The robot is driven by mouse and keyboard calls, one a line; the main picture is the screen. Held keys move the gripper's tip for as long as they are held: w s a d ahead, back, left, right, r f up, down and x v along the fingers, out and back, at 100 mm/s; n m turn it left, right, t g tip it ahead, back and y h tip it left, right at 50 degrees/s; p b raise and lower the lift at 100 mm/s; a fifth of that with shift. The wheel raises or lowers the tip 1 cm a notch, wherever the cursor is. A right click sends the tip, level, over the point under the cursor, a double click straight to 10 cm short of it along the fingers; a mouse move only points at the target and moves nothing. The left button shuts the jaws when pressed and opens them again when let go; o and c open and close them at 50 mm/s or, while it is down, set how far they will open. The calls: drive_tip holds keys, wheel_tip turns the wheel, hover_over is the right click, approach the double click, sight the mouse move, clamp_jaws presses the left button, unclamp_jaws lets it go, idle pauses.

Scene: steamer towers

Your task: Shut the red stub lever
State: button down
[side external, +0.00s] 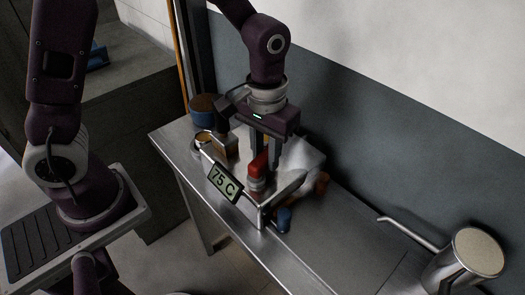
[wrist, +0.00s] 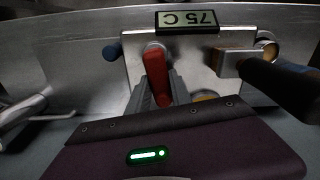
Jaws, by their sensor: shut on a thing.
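In the wrist view my gripper (wrist: 157,94) is shut on the lever, one finger on each side. The fingers partly hide the lever's lower end.
A blue knob (side external: 284,220) sits on the machine near the lever. A spouted metal jug (side external: 465,262) stands at the counter's right; bare counter (side external: 352,232) lies between.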

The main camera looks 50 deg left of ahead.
drive_tip(key=shift+d+m, duration=0.3)
drive_tip(key=shift+m, duration=0.8)
drive_tip(key=c, duration=1.2)
unclamp_jaws()
drive_tip(key=shift+o, duration=0.2)
drive_tip(key=shift+r, duration=0.1)
wheel_tip(320, 180, up, 7)
